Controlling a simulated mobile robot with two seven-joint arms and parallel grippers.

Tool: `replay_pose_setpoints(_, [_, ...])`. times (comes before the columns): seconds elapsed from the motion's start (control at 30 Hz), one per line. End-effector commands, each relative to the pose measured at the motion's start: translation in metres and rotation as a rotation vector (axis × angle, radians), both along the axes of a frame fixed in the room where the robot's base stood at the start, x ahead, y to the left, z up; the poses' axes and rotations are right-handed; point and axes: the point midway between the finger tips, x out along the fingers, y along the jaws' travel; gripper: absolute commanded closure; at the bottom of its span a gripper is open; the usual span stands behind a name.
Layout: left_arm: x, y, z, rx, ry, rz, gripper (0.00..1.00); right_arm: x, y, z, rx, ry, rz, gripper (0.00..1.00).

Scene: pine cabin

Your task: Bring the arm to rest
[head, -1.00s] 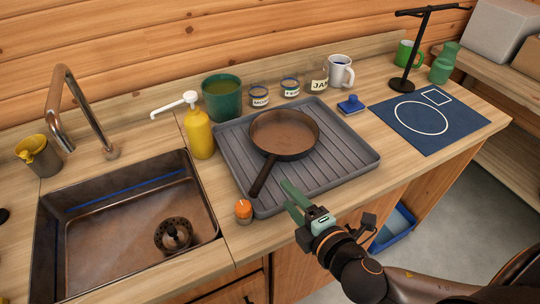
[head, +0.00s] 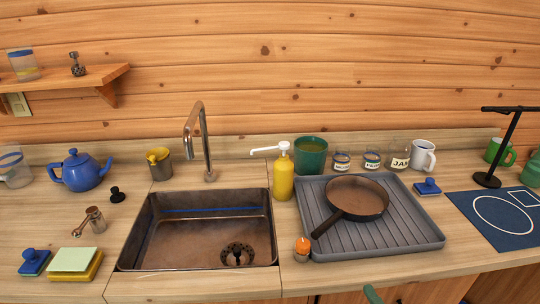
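My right gripper (head: 372,294) shows only as a green fingertip or two at the bottom edge, below the counter's front edge and in front of the grey ribbed tray. Most of it is cut off by the frame, so I cannot tell whether it is open or shut. It is apart from the frying pan (head: 360,197), which rests on the grey tray (head: 418,228) with its handle toward the front left. My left gripper is not in the head view.
The sink (head: 150,235) with a tall tap (head: 205,140) is left of the tray. A yellow pump bottle (head: 284,178) and an orange-topped shaker (head: 302,249) stand beside the tray. A blue teapot (head: 82,170), sponges (head: 75,262) and a blue mat (head: 480,212) flank them.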

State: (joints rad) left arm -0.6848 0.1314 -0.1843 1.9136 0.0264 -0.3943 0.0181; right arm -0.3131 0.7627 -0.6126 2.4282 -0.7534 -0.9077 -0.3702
Motion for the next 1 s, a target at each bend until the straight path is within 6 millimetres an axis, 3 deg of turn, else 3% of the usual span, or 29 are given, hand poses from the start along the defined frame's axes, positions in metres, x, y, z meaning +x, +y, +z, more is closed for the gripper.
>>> replay_pose_setpoints(0.07, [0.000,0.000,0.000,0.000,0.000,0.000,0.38,0.000,0.001,-0.009,0.031,0.026,-0.010,0.43])
replay_pose_setpoints(0.27, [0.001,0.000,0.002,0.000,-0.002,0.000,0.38,-0.012,0.009,-0.090,0.401,0.272,-0.130,0.43])
replay_pose_setpoints(0.5, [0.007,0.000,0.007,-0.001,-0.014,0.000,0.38,-0.054,0.017,-0.186,0.977,0.525,-0.425,0.43])
replay_pose_setpoints(0.6, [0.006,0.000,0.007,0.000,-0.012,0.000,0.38,-0.073,0.017,-0.213,1.177,0.572,-0.556,0.43])
replay_pose_setpoints(0.7, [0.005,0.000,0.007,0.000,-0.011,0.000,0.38,-0.083,0.017,-0.225,1.282,0.587,-0.629,0.43])
replay_pose_setpoints(1.0, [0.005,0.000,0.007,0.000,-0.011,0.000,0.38,-0.083,0.017,-0.225,1.282,0.587,-0.629,0.43])
